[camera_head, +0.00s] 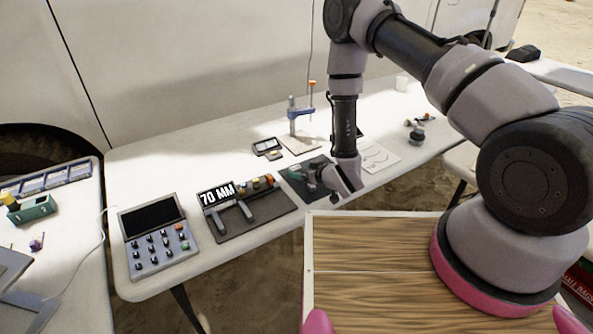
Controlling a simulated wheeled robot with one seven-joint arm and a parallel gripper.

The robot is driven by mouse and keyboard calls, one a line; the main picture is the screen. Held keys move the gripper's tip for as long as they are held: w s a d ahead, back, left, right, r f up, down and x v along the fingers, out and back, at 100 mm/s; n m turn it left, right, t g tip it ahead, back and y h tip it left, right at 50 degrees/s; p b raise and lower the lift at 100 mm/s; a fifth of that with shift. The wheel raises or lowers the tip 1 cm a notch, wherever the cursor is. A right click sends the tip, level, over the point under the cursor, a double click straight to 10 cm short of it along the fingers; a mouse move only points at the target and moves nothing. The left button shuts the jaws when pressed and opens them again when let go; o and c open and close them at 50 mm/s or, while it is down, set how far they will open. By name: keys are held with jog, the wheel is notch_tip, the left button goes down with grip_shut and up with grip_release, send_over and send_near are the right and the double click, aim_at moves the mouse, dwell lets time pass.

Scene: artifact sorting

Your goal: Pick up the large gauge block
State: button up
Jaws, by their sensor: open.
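A grey tray (258,219) on the long white table has a "70 MM" sign (217,194) and a light grey fork-shaped piece. Several small yellow, dark and orange blocks (254,184) stand in a row to the right of the sign. Which of them is the large gauge block I cannot tell at this size. My gripper (322,188) is open, above a dark mat (297,184) just right of that tray, apart from the blocks. A small greenish thing (295,174) shows beside the gripper; the gripper and wrist hide part of the mat.
A keypad with a dark screen (154,219) stands left of the tray. A white board (379,155) lies right of my wrist. Another table (82,248) is at left.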

aim_at(295, 167)
jog(key=shift+w+r+x, duration=0.1)
jog(key=shift+x, duration=1.25)
jog(key=shift+w+r+x, duration=0.1)
jog(key=shift+x, duration=1.25)
jog(key=shift+d, duration=0.1)
grip_shut()
